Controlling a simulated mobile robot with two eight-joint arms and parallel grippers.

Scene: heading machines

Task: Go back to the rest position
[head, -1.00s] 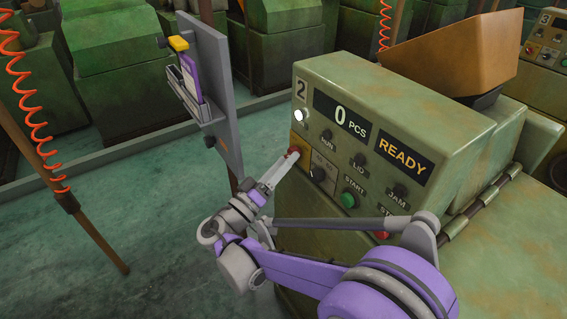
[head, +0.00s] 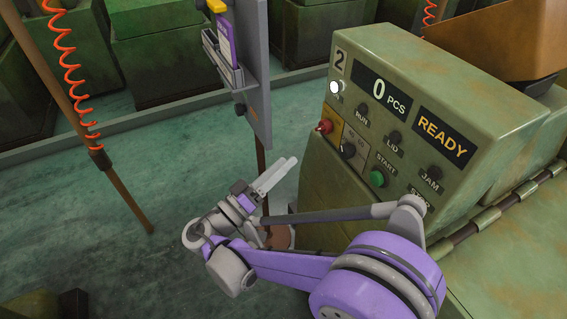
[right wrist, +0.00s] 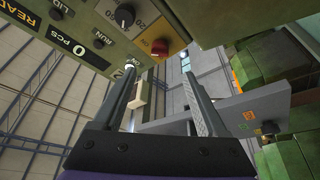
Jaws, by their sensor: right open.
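My right gripper (head: 277,174) is open and empty, held in the air to the left of the machine's control panel. Its two light grey fingers point up and to the right in the head view, and they also show apart in the right wrist view (right wrist: 165,90). The green machine (head: 440,90) carries the number 2, a "0 PCS" display (head: 384,94) and a "READY" display (head: 444,140). A red knob (head: 325,126) on a yellow plate is apart from the fingers; it also shows in the right wrist view (right wrist: 160,47). My left gripper is not in view.
A grey board (head: 254,75) on a post, with a holder and a purple item (head: 223,40), stands left of the machine. A brown post (head: 120,180) with an orange coiled hose (head: 68,60) is farther left. Green floor (head: 90,230) lies open at left.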

